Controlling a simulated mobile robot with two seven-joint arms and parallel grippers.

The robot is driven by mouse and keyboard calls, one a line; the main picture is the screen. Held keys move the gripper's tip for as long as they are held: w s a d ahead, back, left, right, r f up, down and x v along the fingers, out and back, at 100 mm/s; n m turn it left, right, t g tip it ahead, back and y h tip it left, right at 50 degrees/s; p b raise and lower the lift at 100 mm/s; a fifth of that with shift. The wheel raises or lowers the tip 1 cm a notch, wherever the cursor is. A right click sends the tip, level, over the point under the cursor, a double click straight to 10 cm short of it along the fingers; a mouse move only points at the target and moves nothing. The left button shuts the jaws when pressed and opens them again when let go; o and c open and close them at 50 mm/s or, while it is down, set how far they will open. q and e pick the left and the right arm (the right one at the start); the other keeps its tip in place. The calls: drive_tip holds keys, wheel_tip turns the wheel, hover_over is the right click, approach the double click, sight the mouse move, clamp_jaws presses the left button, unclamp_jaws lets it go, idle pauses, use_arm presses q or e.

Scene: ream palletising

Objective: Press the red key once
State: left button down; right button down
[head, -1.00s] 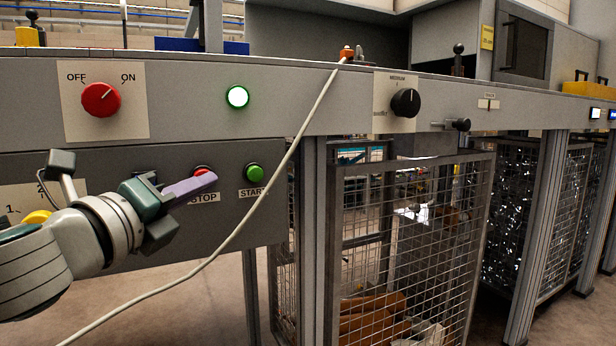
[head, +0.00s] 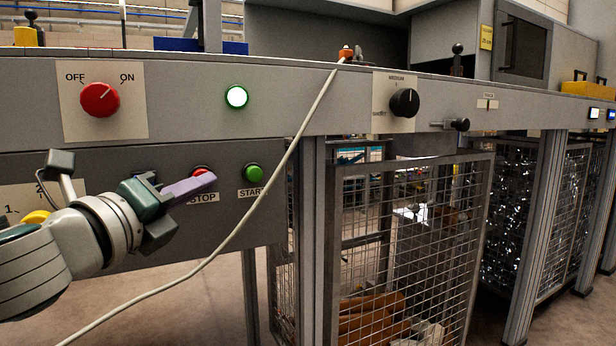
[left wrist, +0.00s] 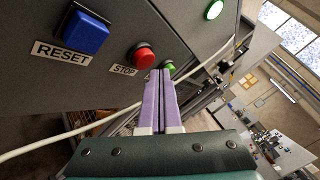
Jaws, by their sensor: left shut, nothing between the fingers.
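The red key (head: 201,171) is a round red button above the label STOP on the grey lower panel. In the head view my fingers partly cover it. The left wrist view shows it whole, as a red dome (left wrist: 143,55). My left gripper (head: 213,179) is shut and empty, its purple fingers together. In the left wrist view the fingertips (left wrist: 160,73) are just right of the red key, between it and the green button. I cannot tell whether they touch the panel. My right gripper is not in view.
The green START button (head: 254,173) is right of the red key, and the blue RESET button (left wrist: 82,33) is left of it. A red OFF/ON knob (head: 100,100) and a lit green lamp (head: 236,97) sit above. A pale cable (head: 258,204) hangs across the panel's right end.

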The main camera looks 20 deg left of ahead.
use_arm(q)
drive_tip(key=shift+a, duration=0.1)
drive_tip(key=shift+w+a, duration=0.2)
drive_tip(key=shift+w, duration=0.05)
drive_tip(key=shift+w+a, duration=0.3)
drive_tip(key=shift+a, duration=0.05)
idle(0.7)
drive_tip(key=shift+s+d, duration=0.6)
drive_tip(key=shift+d, duration=0.05)
idle(0.4)
drive_tip(key=s+d+p, duration=0.1)
drive_tip(key=s+d, duration=0.2)
drive_tip(key=shift+s+d+p, duration=0.1)
drive_tip(key=shift+d+p, duration=0.2)
drive_tip(key=shift+d, duration=0.1)
